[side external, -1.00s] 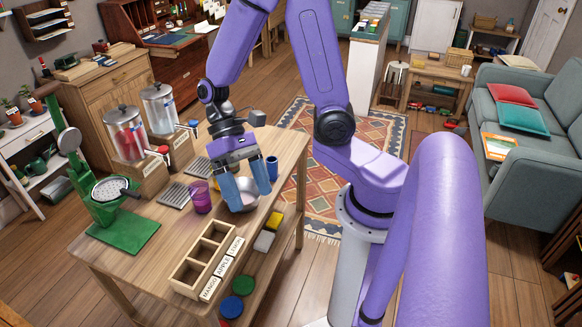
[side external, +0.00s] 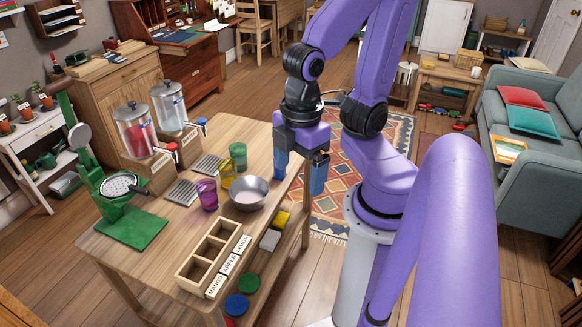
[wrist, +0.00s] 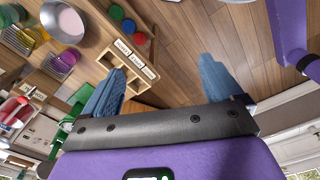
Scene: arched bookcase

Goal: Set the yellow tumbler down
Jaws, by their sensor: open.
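The yellow tumbler (side external: 228,178) stands upright on the wooden table, close to the metal bowl (side external: 249,193), with the green tumbler (side external: 238,155) behind it and the purple tumbler (side external: 207,194) to its left. It also shows at the upper left of the wrist view (wrist: 22,40), partly crowded by its neighbours. My gripper (side external: 299,186) is open and empty, at the table's right edge, well to the right of the yellow tumbler.
A three-compartment wooden rack (side external: 213,258) with labels sits at the table's front. Two drink dispensers (side external: 136,133) stand at the back left, with drip trays (side external: 182,192) before them. A green press (side external: 120,190) is at far left. Coloured items lie on the lower shelf.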

